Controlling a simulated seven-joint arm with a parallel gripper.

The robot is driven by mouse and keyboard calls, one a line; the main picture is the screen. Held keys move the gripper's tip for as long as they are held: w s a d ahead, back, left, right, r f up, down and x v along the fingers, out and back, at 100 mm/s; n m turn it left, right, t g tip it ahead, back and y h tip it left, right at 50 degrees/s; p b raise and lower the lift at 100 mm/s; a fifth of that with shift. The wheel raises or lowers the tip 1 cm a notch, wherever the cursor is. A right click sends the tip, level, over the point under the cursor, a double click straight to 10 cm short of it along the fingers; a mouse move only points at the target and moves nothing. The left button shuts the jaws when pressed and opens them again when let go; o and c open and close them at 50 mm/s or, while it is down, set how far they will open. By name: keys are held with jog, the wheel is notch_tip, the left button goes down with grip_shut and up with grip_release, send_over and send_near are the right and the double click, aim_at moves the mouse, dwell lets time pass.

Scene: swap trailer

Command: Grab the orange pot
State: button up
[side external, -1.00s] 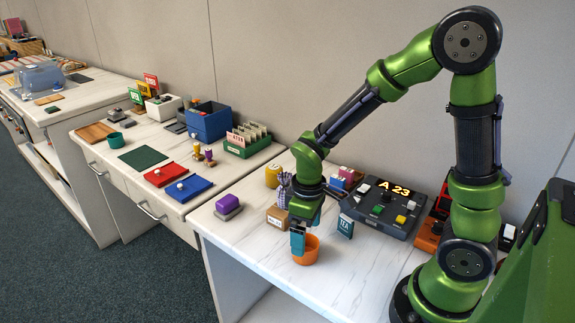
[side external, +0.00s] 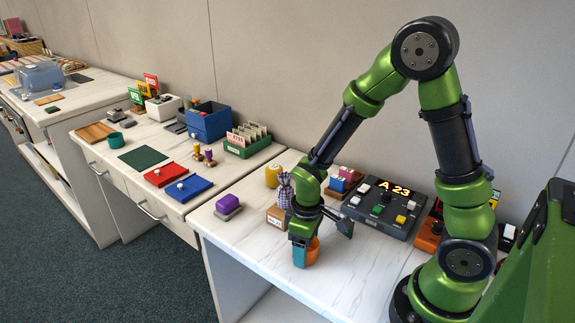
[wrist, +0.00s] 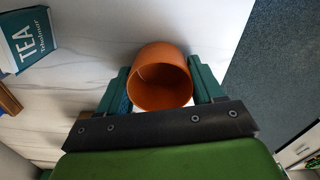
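The orange pot (side external: 314,250) stands on the white marbled table near its front edge, partly hidden behind a finger of my gripper in the side external view. In the wrist view the pot (wrist: 160,80) sits between the two teal fingers of my gripper (wrist: 162,88), its hollow opening visible and empty. The fingers are spread, one on each side of the pot. They are close to its wall; whether either one touches it is hard to tell. My gripper (side external: 322,240) is low over the table.
A tea packet (wrist: 28,40) stands nearby. A cardboard box (side external: 276,217) is left of my gripper, with a purple block (side external: 228,204) further left. A control panel (side external: 385,207) is behind to the right. The table in front of it is clear.

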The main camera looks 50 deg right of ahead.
jog(key=shift+c, duration=1.3)
